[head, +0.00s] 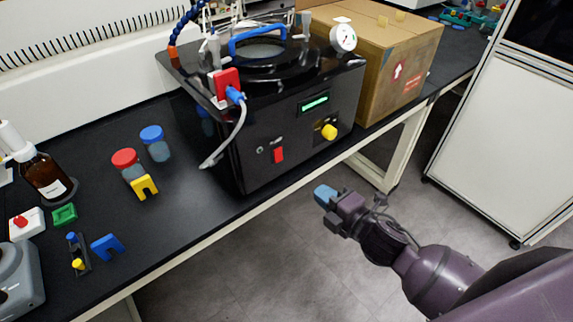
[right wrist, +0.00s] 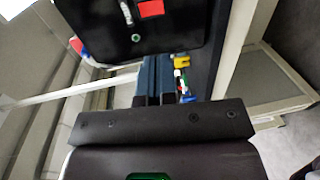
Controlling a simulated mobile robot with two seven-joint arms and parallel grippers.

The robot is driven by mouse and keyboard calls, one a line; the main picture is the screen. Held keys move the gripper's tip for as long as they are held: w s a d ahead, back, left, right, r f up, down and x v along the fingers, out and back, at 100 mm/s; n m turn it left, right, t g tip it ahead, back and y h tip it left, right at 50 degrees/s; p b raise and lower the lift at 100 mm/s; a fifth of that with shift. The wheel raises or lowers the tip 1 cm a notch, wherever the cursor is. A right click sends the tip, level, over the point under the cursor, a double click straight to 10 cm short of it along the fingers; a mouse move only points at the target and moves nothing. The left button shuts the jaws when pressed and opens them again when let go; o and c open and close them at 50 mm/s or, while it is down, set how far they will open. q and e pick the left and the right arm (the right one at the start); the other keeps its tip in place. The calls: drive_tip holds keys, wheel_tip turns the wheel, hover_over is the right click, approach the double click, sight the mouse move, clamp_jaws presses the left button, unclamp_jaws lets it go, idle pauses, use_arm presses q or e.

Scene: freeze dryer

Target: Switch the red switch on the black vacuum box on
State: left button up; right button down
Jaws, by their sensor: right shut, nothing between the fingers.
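The black vacuum box (head: 300,125) stands at the front edge of the dark bench in the head view. Its red switch (head: 278,155) is low on the front face, left of a yellow knob (head: 329,132). A green-lit display (head: 314,103) is above them. My right gripper (head: 325,196) is shut and empty, in front of and below the box, apart from the switch. In the right wrist view its blue-grey fingers (right wrist: 155,80) are together, with part of the black box (right wrist: 95,35) and a red patch, likely the switch (right wrist: 150,8), at the top. My left gripper is out of view.
A cardboard box (head: 395,60) stands right of the vacuum box. Red-capped (head: 126,162) and blue-capped (head: 153,140) jars, a brown bottle (head: 46,178) and small coloured parts are on the bench to the left. The floor (head: 250,260) before the bench is clear.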

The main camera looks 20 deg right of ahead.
sight(280, 160)
drive_tip(key=shift+w+a, duration=0.1)
drive_tip(key=x, duration=1.3)
drive_tip(key=shift+w+a, duration=0.1)
drive_tip(key=shift+w, duration=0.3)
drive_tip(key=shift+w+a, duration=0.1)
drive_tip(key=shift+w, duration=0.1)
drive_tip(key=shift+f, duration=0.1)
drive_tip(key=shift+s, duration=0.1)
